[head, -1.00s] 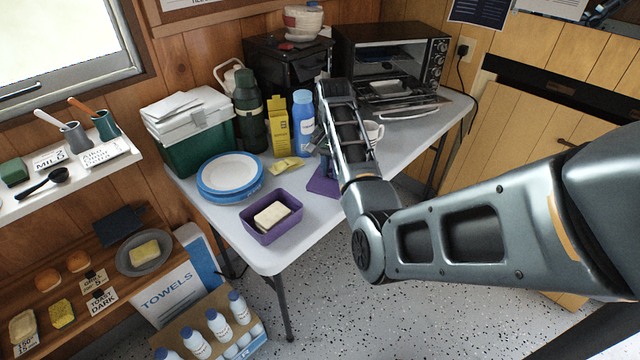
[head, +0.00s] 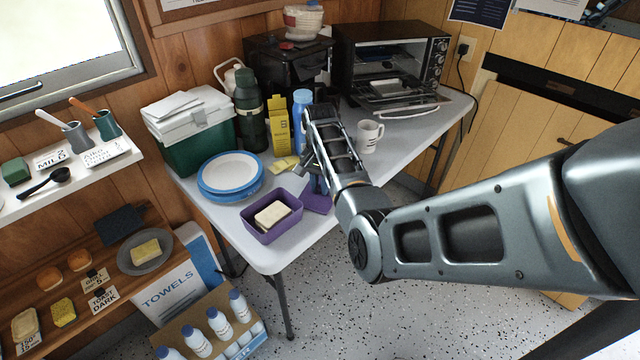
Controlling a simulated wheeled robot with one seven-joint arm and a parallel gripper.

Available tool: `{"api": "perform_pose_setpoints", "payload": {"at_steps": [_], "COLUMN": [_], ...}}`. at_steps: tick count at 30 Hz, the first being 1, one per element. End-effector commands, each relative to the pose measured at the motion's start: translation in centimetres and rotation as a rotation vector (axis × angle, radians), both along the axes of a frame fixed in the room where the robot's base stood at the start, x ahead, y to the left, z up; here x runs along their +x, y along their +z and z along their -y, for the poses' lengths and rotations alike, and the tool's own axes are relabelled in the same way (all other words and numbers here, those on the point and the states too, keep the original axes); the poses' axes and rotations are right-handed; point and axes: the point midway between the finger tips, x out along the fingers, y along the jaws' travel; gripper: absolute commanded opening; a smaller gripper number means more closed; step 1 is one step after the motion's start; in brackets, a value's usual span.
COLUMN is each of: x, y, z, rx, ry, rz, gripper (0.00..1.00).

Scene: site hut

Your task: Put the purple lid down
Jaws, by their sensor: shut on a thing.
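My arm hides the lid's right side and part of the fingers. I cannot tell whether the lid touches the table or hangs just above it. The open purple tub (head: 270,233) stands near the table's front left corner, with a pale yellow block (head: 272,215) inside.
Blue-rimmed plates (head: 231,177), a yellow carton (head: 278,125), a blue bottle (head: 300,112) and a yellow piece (head: 284,163) stand or lie behind. A white mug (head: 369,136) stands right of my arm. The table (head: 300,252) is bare along its front edge.

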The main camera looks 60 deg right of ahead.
Motion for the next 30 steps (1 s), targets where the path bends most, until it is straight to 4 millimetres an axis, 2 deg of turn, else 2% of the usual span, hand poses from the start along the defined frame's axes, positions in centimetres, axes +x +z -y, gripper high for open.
{"api": "perform_pose_setpoints", "payload": {"at_steps": [1, 9, 19, 23, 30], "x": [0.0, 0.0, 0.0, 0.1, 0.1], "y": [-0.2, -0.1, 0.6, 2.3, 7.3], "z": [0.0, 0.0, 0.0, 0.1, 0.1], "rx": [0.000, 0.000, -0.001, -0.004, -0.004], "ry": [0.000, 0.000, 0.000, 0.000, 0.000], "rz": [0.000, 0.000, 0.001, 0.003, 0.004], "gripper": [0.22, 0.47, 0.47, 0.47, 0.47]}}
